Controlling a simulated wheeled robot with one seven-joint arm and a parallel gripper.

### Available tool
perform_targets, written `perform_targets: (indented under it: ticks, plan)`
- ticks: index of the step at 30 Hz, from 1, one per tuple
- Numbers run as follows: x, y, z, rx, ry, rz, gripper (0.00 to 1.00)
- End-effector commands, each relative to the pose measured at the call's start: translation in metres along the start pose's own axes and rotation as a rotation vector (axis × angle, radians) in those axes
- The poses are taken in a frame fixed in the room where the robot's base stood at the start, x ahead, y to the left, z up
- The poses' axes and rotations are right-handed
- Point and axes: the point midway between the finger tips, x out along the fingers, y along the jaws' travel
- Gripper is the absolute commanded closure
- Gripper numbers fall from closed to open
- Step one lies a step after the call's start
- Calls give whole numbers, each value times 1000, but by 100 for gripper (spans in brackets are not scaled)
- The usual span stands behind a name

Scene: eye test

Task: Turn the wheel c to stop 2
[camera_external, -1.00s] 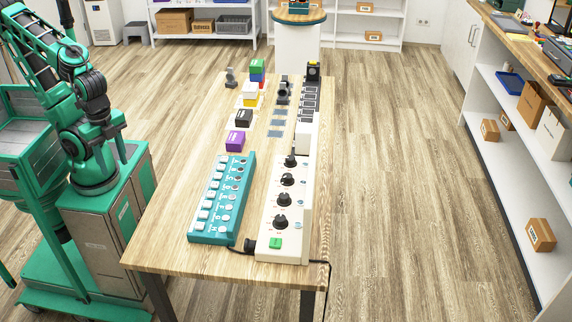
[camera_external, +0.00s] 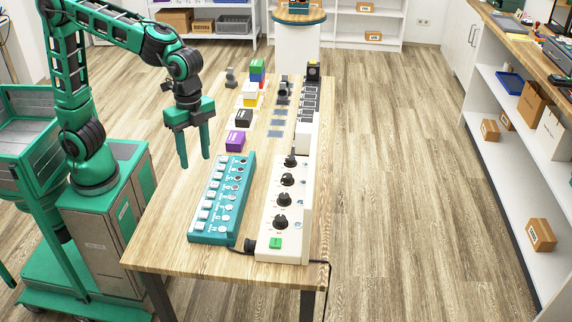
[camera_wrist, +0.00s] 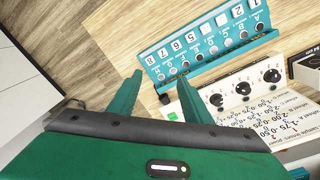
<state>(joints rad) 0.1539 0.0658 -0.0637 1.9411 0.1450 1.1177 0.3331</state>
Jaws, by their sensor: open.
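A cream panel (camera_external: 268,239) on the table carries a row of black wheels, among them a near one (camera_external: 281,222), a middle one (camera_external: 287,201) and a farther one (camera_external: 287,180). Their letters and stops are too small to read, so I cannot tell which is wheel c. In the wrist view three black wheels show, at left (camera_wrist: 216,99), middle (camera_wrist: 243,88) and right (camera_wrist: 272,75). My gripper (camera_external: 195,161) is open and empty, pointing down above the table, left of the panel and apart from the wheels. Its fingers (camera_wrist: 160,77) also show in the wrist view.
A teal box with buttons (camera_external: 197,236) lies left of the panel. A green button (camera_external: 275,243) is at the panel's near end. A purple block (camera_external: 235,141), a black block (camera_external: 244,119) and other coloured blocks stand farther back. A printed sheet (camera_wrist: 262,122) shows beyond the wheels.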

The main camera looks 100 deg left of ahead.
Motion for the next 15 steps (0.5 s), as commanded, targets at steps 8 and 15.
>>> perform_targets:
  ticks: [8,15]
  plan:
    - [23,-104,-75,40,-9,-17,55]
    - [54,-182,-115,81,-25,-46,55]
